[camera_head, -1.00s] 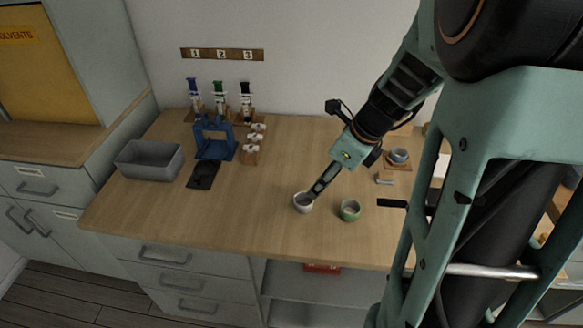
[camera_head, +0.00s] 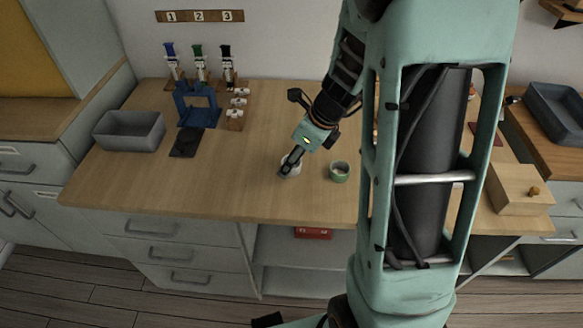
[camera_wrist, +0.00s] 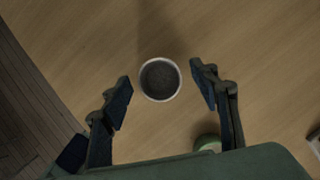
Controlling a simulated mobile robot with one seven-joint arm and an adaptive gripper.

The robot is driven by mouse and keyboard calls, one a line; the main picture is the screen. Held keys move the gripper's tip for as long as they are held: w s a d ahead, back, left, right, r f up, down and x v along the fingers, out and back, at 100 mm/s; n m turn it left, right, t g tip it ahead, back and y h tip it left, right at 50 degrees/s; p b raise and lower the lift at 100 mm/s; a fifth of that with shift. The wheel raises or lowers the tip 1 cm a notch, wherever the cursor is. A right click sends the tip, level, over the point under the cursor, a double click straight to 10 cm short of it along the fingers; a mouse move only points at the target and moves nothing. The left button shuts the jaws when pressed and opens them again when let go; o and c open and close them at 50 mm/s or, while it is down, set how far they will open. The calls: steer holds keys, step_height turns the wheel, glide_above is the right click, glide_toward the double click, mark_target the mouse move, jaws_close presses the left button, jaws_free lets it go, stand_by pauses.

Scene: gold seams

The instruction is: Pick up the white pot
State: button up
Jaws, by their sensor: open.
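The white pot (camera_head: 291,165) is a small round cup standing upright on the wooden bench top near its front edge. In the wrist view, the white pot (camera_wrist: 160,79) shows its pale rim and dark grey inside from above. My gripper (camera_head: 289,171) is over the pot in the head view and hides part of it. In the wrist view, my gripper (camera_wrist: 160,82) is open and empty, with one dark finger on each side of the pot and a gap between each finger and the rim.
A green pot (camera_head: 339,171) stands close to the right of the white pot. A grey bin (camera_head: 129,131), a blue stand (camera_head: 198,115) and a dark pad (camera_head: 187,142) are at the left. The bench front edge is near. The bench between pad and pots is clear.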

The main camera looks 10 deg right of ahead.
steer(key=shift+c, duration=0.4)
steer(key=c, duration=0.8)
steer(key=shift+r, duration=0.2)
